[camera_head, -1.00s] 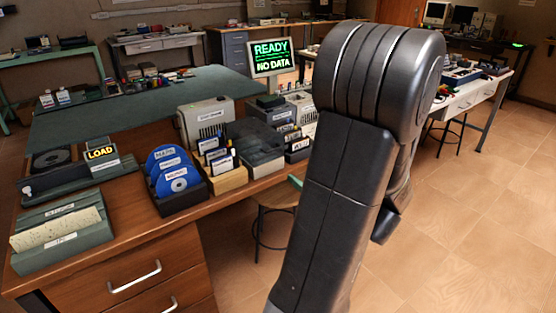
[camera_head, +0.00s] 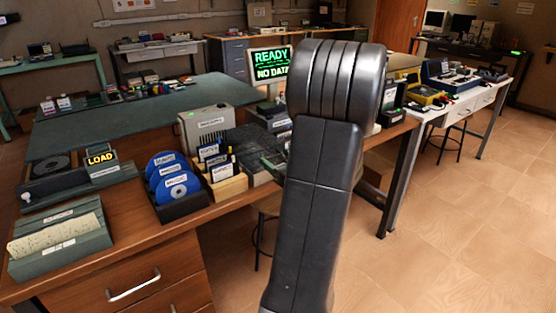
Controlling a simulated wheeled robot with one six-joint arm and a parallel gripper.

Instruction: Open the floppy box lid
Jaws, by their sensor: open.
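A dark grey box (camera_head: 250,147) with a smoky lid, which looks like the floppy box, stands on the wooden desk at the picture's middle. It is just right of the wooden tray of labelled disks (camera_head: 228,186). My arm covers its right side, and I cannot tell how its lid stands. My upper arm rises in front of the desk's right part. My gripper is hidden behind the arm, so its place relative to the box does not show.
Blue discs in a black holder (camera_head: 170,178), a beige device (camera_head: 207,125) and a punch-card tray (camera_head: 62,236) crowd the desk. A screen (camera_head: 270,64) reading "READY NO DATA" stands behind. Open floor (camera_head: 470,220) lies at right.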

